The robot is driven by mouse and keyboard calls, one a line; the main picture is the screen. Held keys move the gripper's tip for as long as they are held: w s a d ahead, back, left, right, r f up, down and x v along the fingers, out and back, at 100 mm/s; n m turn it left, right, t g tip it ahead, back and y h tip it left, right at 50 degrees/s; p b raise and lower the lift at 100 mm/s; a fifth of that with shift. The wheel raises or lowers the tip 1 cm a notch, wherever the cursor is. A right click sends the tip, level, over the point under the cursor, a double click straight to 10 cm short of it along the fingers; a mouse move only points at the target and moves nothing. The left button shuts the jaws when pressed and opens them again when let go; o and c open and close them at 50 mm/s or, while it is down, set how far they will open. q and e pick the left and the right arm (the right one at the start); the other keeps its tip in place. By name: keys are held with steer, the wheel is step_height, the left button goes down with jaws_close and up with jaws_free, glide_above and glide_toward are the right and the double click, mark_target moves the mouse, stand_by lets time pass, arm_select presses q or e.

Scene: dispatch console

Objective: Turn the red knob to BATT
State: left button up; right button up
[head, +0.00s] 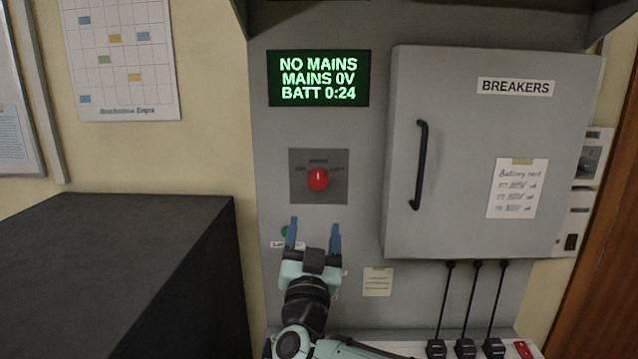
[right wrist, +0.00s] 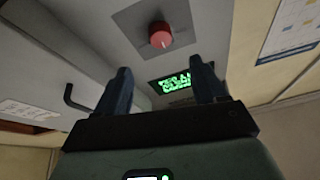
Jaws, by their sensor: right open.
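The red knob (head: 318,179) sits on a dark square plate (head: 333,193) in the grey panel, below the green-lettered display (head: 318,79). The display reads NO MAINS, MAINS 0V, BATT 0:24. The lettering around the knob is too small to read surely, and I cannot tell its setting. My right gripper (head: 314,232) is open and empty just below the knob plate, blue fingers pointing up, apart from the knob. In the right wrist view the knob (right wrist: 160,35) shows beyond the two fingers (right wrist: 162,88). My left gripper is not in view.
A grey BREAKERS door (head: 460,150) with a black handle (head: 419,165) stands to the right of the knob. A green button (head: 286,231) is partly beside my left-hand finger. Several black levers (head: 475,300) stand lower right. A dark cabinet (head: 120,270) fills the lower left.

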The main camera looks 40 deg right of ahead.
mark_target(318, 183)
steer(key=p+x, duration=0.2)
steer(key=x, duration=0.4)
steer(key=p+x, duration=0.2)
steer(key=x, duration=0.3)
steer(key=shift+w+d+r, duration=0.1)
steer(key=shift+w+r, duration=0.15)
steer(key=shift+r, duration=0.1)
steer(key=shift+w+d, duration=0.4)
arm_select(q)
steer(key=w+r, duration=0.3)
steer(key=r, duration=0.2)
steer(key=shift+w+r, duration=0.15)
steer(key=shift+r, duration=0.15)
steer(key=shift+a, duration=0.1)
arm_select(e)
steer(key=c, duration=1)
